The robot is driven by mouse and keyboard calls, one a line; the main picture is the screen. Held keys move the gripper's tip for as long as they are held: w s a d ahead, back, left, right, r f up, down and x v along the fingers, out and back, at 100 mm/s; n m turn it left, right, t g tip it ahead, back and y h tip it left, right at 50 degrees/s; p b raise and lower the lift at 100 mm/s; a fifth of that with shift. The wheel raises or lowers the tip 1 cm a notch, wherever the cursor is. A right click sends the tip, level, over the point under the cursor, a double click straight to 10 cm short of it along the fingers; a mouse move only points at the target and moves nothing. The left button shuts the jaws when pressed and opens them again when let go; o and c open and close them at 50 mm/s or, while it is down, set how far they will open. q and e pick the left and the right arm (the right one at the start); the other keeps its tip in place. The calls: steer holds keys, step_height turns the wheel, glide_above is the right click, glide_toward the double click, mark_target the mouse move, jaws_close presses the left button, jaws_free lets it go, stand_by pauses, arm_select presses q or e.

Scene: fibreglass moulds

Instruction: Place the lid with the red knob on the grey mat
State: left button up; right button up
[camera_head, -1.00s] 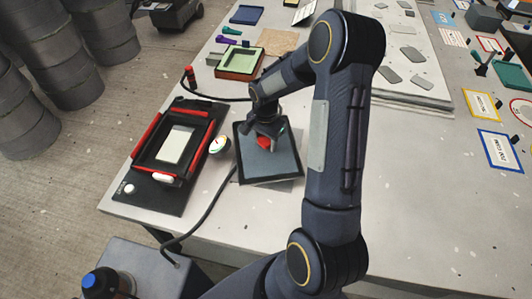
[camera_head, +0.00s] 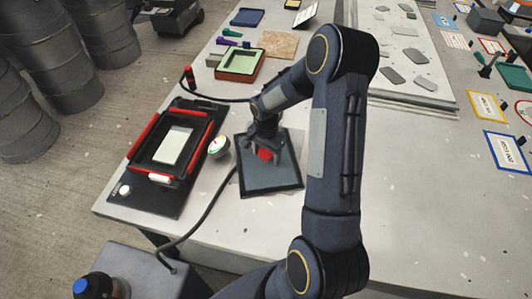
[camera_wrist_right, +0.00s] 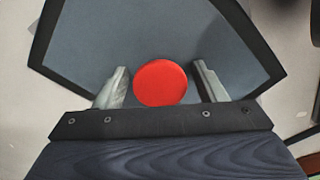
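The lid is a dark-framed grey square pane (camera_head: 280,178) with a round red knob (camera_head: 265,155), lying near the table's front edge. My right gripper (camera_head: 264,149) is over the knob. In the right wrist view, the red knob (camera_wrist_right: 160,83) lies between the two fingers with a gap on each side, so the gripper is open. The pane (camera_wrist_right: 225,45) fills much of that view. My left gripper is not in view.
A black tray with red clamp bars (camera_head: 141,143) lies left of the lid. A round gauge (camera_head: 219,147) and a black cable (camera_head: 207,212) lie between them. My right arm covers the table to the right.

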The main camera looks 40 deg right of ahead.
steer(key=shift+r+p, duration=0.45)
steer(key=shift+r, duration=0.05)
step_height(320, 180, up, 11)
steer(key=p, duration=0.6)
step_height(320, 180, up, 7)
steer(key=n+t, duration=0.1)
steer(key=n, duration=0.1)
glide_above(266, 152)
steer(key=s+a, duration=0.3)
steer(key=s+a+r+n+t+y, duration=0.1)
steer(key=s+a+r+n, duration=0.2)
steer(key=s, duration=0.3)
steer(key=s+a+r+n+t+y, duration=0.1)
steer(key=s+a+r+n+t, duration=0.1)
steer(key=s+a, duration=0.4)
steer(key=s+a+r+n+t+y, duration=0.1)
steer(key=s+a+r+n, duration=0.3)
steer(key=s+n, duration=0.1)
steer(key=shift+s+a+r+n+t+y, duration=0.3)
steer(key=shift+s+r+n+y, duration=0.1)
steer(key=shift+n, duration=0.2)
